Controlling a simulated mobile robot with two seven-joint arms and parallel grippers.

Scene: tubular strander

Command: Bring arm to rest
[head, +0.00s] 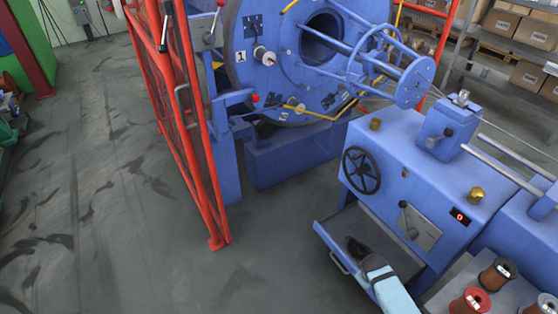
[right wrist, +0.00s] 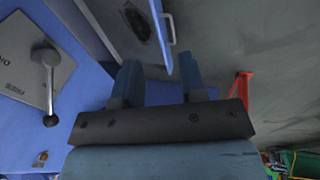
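My right arm comes in at the bottom of the head view, and its dark gripper (head: 358,246) is over the open drawer (head: 330,237) of the blue machine cabinet. In the right wrist view the two fingers of this gripper (right wrist: 160,82) stand apart, with nothing seen between them. The drawer (right wrist: 162,40) and its handle (right wrist: 171,28) show just beyond the fingertips; I cannot tell whether they touch. A dark patch lies inside the drawer, too unclear to name. My left gripper is in neither view.
The cabinet carries a black handwheel (head: 361,170) and a lever (head: 408,220), which also shows in the wrist view (right wrist: 48,75). Spools (head: 497,274) stand at the lower right. A red mesh guard (head: 185,120) stands left of the strander (head: 285,60). The grey floor at left is clear.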

